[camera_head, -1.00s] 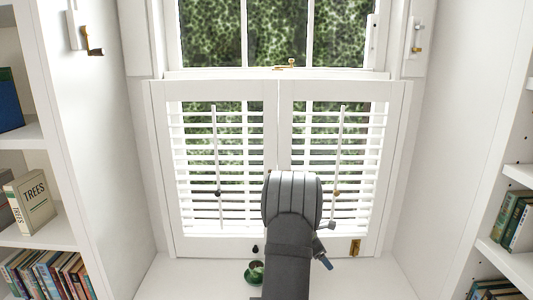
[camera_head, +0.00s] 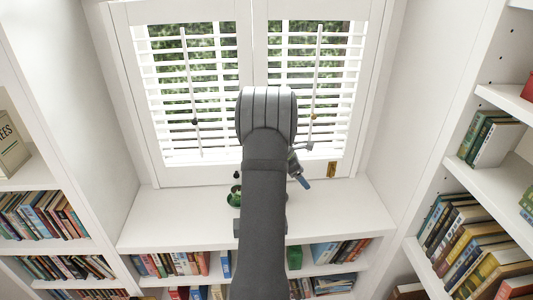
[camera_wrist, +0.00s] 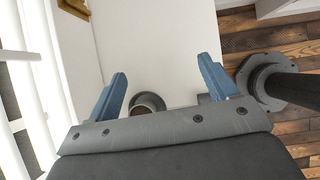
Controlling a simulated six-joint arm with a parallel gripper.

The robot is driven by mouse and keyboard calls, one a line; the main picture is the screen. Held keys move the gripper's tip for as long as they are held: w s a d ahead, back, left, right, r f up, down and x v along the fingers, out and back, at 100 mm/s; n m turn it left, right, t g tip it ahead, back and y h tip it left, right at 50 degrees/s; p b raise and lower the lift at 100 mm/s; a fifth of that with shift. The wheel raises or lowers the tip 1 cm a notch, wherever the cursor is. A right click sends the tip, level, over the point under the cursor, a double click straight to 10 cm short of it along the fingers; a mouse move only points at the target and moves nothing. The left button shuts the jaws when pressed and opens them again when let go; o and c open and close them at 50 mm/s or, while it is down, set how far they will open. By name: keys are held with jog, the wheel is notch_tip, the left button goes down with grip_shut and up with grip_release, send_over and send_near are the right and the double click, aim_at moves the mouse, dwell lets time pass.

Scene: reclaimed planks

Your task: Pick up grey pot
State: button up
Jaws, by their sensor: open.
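In the wrist view a round dark grey pot (camera_wrist: 148,101) with an open top stands on the white sill (camera_wrist: 160,45). It shows between the two blue fingers of my gripper (camera_wrist: 162,66), nearer the left one, and its lower part is hidden by the gripper body. The fingers are apart with nothing held between them. A second grey thing shows partly behind the right finger; I cannot tell what it is. In the head view my arm hides most of the sill's middle, and a blue fingertip (camera_head: 303,182) shows to its right.
A small green object (camera_head: 235,196) stands on the sill just left of my arm. White shutters (camera_head: 190,100) rise behind the sill. Bookshelves with books stand left, right (camera_head: 495,140) and below. The right part of the sill (camera_head: 340,212) is clear.

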jog(key=w+a+r+n+t+y, duration=0.1)
jog(key=a+n+t, duration=0.15)
jog(key=a, duration=0.45)
jog(key=w+a+r+n+t, duration=0.15)
jog(key=a+n, duration=0.25)
jog(key=a, duration=0.4)
jog(key=shift+g, duration=0.4)
jog(key=x, duration=1.1)
jog(key=shift+f, duration=0.4)
jog(key=shift+a+f+x, duration=0.1)
jog(key=shift+a+x, duration=0.05)
jog(key=shift+x, duration=0.9)
jog(key=shift+a+f+x, duration=0.1)
jog(key=shift+x, duration=0.95)
jog(key=shift+a+f+x, duration=0.1)
jog(key=shift+a+x, duration=0.05)
jog(key=shift+x, duration=0.95)
jog(key=shift+s, duration=0.2)
jog(key=c, duration=1.3)
jog(key=shift+c, duration=0.2)
jog(key=shift+r, duration=0.15)
